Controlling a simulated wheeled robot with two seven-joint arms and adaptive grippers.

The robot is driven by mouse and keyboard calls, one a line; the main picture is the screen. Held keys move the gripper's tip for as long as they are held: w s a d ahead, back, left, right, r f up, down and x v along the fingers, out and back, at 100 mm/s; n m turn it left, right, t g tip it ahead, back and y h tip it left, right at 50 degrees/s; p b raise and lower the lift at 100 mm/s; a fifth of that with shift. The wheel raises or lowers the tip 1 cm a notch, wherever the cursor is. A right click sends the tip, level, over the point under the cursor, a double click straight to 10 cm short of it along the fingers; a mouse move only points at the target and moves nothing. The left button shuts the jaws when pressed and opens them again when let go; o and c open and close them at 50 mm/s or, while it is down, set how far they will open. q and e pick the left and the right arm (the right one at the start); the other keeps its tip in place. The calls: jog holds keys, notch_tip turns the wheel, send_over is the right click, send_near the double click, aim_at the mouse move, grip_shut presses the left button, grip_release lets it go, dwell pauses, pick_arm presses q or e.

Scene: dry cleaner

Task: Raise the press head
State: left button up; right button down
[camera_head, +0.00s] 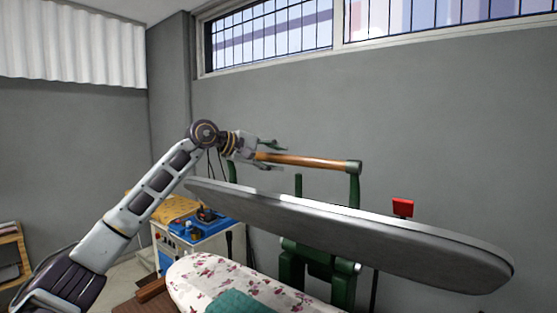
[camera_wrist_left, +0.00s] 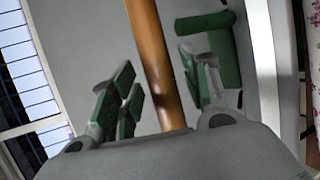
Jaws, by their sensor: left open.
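The press head (camera_head: 340,227) is a long grey padded board with a pale rim. It hangs above the lower pressing board (camera_head: 195,268), which has a floral cover, with a clear gap between them. A wooden handle bar (camera_head: 312,161) on green brackets runs above and behind the head. My left gripper (camera_head: 274,154) is open at the bar's left end. In the left wrist view the bar (camera_wrist_left: 152,55) lies between the spread green-padded fingers (camera_wrist_left: 160,88); I cannot tell whether they touch it. My right gripper is not in view.
A green folded cloth (camera_head: 240,303) lies on the lower board. A white and blue machine (camera_head: 195,246) with a yellow cloth (camera_head: 178,208) stands behind at left. A red box (camera_head: 402,207) shows behind the head. A wooden shelf (camera_head: 12,255) is at far left.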

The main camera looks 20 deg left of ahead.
pick_arm(q)
jog(key=v, duration=1)
jog(key=shift+a, duration=0.1)
dwell(0.5)
